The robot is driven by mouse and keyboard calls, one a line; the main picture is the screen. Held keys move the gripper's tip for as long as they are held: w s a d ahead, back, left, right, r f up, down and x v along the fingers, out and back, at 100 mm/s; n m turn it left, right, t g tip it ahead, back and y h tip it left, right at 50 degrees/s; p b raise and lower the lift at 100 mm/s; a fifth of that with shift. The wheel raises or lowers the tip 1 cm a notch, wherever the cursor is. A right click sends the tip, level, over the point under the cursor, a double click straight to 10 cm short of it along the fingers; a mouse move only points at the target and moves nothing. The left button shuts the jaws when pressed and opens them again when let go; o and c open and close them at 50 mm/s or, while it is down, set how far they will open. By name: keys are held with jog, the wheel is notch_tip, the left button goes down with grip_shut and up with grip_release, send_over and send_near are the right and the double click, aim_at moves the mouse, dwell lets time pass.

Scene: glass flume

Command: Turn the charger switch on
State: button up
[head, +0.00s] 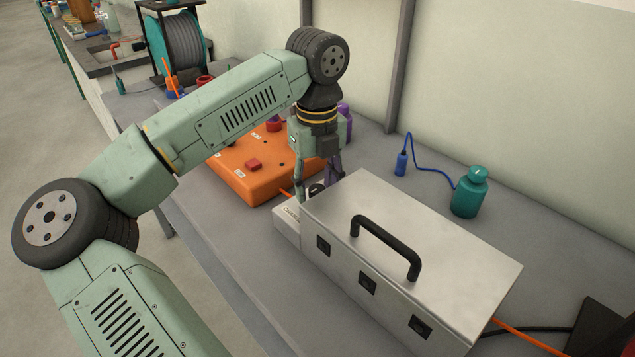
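A small pale box (287,229) with a partly readable label starting "C" stands against the left end of a large metal case. It may be the charger, but the label is mostly hidden. My gripper (317,188) points down over this box, with its fingers apart. A small dark round part (316,189) shows between the fingers; I cannot tell whether it is the switch or whether the fingers touch it. My wrist and fingers hide part of the box's top.
The metal case (449,224) with a black handle (388,243) fills the right front. An orange box (248,180) with red buttons lies left of my gripper. A teal bottle (468,195) and blue probe (401,163) stand behind. Bare bench (373,153) lies near the wall.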

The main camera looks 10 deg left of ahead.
grip_shut()
dwell(0.3)
jog(key=m+b, duration=0.2)
jog(key=m, duration=0.1)
jog(key=shift+f+m, duration=0.1)
jog(key=shift+m, duration=0.3)
jog(key=m+b, duration=0.1)
jog(key=m, duration=0.3)
jog(key=shift+m, duration=0.3)
jog(key=m, duration=0.4)
jog(key=shift+b, duration=0.4)
jog(key=shift+w+m, duration=0.1)
jog(key=shift+m, duration=2.6)
